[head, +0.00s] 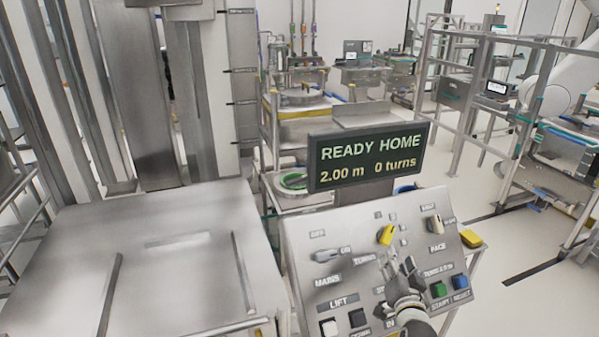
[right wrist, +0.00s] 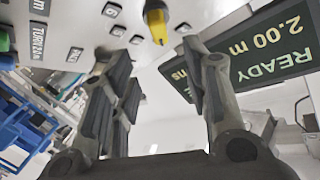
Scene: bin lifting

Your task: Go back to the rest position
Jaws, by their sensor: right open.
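My right gripper (head: 400,266) is in front of the sloped grey control panel (head: 308,240), below the yellow knob (head: 387,235). In the right wrist view its two fingers (right wrist: 155,65) stand apart with nothing between them. The yellow knob (right wrist: 156,20) shows beyond the fingertips and looks apart from them. The display (head: 368,157) above the panel reads "READY HOME", "2.00 m" and "0 turns". My left gripper is not in view.
A green button (head: 439,289) and a blue button (head: 460,282) are on the panel's lower right; my wrist hides part of the lower panel. A wide metal surface (head: 170,270) lies to the left. Metal frames (head: 465,100) stand at the right, with clear floor between.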

